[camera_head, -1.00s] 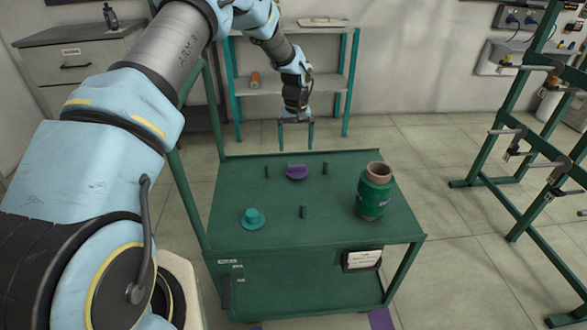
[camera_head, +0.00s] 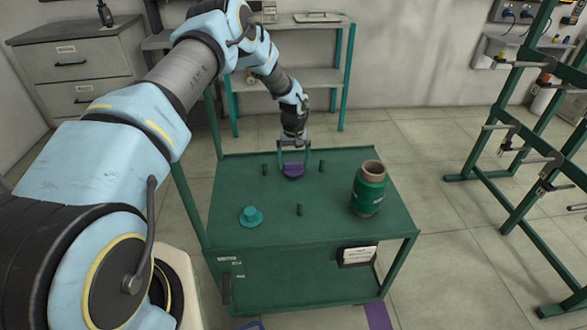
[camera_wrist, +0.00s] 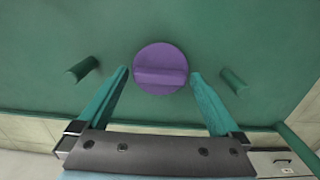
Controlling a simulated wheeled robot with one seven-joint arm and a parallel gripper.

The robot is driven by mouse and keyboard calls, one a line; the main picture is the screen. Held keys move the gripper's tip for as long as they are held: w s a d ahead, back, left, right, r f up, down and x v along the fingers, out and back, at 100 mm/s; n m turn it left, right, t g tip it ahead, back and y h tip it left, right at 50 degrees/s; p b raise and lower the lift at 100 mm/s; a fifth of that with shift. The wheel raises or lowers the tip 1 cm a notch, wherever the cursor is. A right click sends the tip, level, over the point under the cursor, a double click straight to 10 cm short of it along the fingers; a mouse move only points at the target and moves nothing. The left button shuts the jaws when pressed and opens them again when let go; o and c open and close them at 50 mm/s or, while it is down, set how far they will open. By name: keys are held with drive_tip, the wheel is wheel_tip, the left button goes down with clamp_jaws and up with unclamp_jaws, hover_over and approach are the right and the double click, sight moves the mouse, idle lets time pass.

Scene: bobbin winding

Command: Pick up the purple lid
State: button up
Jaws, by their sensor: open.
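The purple lid (camera_head: 293,171) lies on the green cart top near its far edge. In the wrist view the lid (camera_wrist: 160,68) is a round disc with a raised bar across it. My gripper (camera_head: 294,170) is open above the cart, its two fingers on either side of the lid. In the wrist view my gripper (camera_wrist: 160,73) has its fingertips left and right of the lid's near half, with a small gap on each side. Neither finger visibly touches the lid.
The green cart (camera_head: 240,185) also carries a teal lid-like piece (camera_head: 251,216), a green spool (camera_head: 369,190) at the right and short upright pegs (camera_head: 299,210). Two pegs flank the lid. A green rack (camera_head: 500,170) stands at the right.

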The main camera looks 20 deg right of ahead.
drive_tip(key=shift+c, duration=0.2)
drive_tip(key=c, duration=1.1)
